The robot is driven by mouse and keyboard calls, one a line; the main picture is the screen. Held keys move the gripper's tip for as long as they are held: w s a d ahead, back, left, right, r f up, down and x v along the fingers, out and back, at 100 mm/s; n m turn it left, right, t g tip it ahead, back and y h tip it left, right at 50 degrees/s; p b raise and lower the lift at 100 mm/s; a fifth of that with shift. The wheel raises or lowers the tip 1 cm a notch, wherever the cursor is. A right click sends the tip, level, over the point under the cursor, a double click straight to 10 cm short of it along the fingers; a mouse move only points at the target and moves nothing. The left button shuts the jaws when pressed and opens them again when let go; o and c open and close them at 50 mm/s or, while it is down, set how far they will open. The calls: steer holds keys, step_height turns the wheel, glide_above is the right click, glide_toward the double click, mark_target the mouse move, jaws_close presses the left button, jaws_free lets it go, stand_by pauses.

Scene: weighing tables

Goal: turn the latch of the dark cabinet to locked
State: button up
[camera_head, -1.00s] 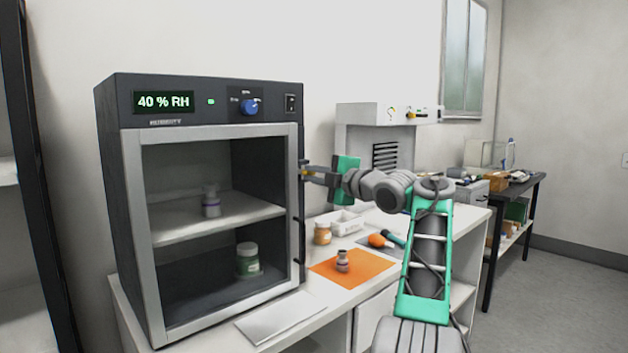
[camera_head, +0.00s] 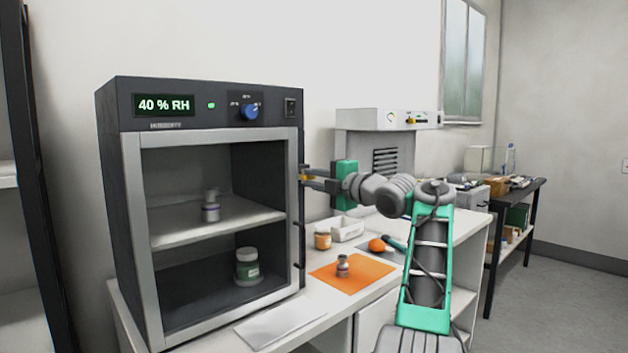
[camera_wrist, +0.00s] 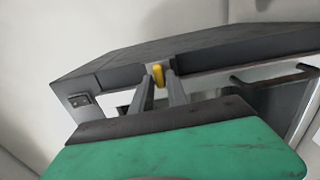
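The dark cabinet (camera_head: 112,200) stands at the left of the bench with its framed glass door (camera_head: 132,220) closed. Its yellow latch (camera_wrist: 158,74) shows in the wrist view at the door's edge, between my fingertips. My gripper (camera_head: 306,179) reaches the door's right edge from the right, level with the upper part of the door. In the wrist view my gripper (camera_wrist: 160,76) has its two fingers apart, one on each side of the latch. Whether both fingers press on it is too small to tell. The latch's marks, if any, are not readable.
A black door handle (camera_head: 301,245) sits below my gripper. A grey instrument (camera_head: 375,125) stands behind.

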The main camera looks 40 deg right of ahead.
steer(key=shift+o, duration=1.4)
steer(key=shift+s, duration=0.1)
steer(key=s+b, duration=0.1)
steer(key=s, duration=0.6)
steer(key=shift+s+d, duration=0.15)
steer(key=shift+s, duration=0.2)
